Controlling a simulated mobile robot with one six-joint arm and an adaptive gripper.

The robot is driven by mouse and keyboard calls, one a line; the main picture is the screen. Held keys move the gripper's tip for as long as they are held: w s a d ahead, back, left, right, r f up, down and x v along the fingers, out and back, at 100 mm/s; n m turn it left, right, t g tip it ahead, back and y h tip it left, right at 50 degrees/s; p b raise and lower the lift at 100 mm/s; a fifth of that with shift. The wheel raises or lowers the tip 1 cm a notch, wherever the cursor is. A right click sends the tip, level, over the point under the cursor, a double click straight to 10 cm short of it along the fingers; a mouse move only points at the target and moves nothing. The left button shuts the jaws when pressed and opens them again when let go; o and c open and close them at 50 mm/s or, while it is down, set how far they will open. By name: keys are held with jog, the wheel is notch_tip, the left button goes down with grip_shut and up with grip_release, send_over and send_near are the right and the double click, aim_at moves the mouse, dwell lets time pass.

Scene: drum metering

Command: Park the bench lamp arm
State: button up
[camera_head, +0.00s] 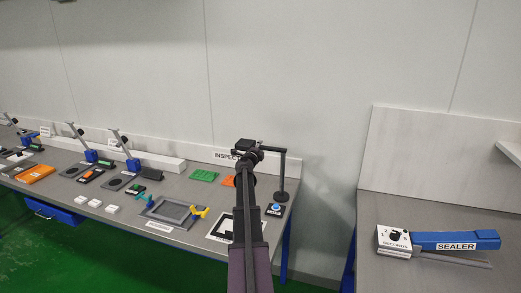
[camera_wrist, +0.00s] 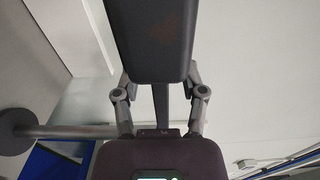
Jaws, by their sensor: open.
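The bench lamp stands at the right end of the left bench. Its dark post (camera_head: 282,172) is upright on a round base (camera_head: 281,197), and its horizontal arm (camera_head: 271,149) reaches left to a dark lamp head (camera_head: 243,145). My gripper (camera_head: 247,154) is at the lamp head and partly covers it. In the wrist view my gripper (camera_wrist: 160,80) is open, with a finger on either side of the near end of the lamp head (camera_wrist: 152,40). I cannot tell whether the fingers touch it. The lamp post (camera_wrist: 75,131) and round base (camera_wrist: 12,132) show at left.
A grey tray (camera_head: 170,212), yellow clamp (camera_head: 199,212) and green board (camera_head: 204,175) are left. A blue sealer (camera_head: 455,240) sits on the separate right bench.

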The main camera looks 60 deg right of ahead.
jog(key=s+a, duration=0.2)
jog(key=a, duration=0.9)
jog(key=shift+a, duration=0.2)
dwell(0.4)
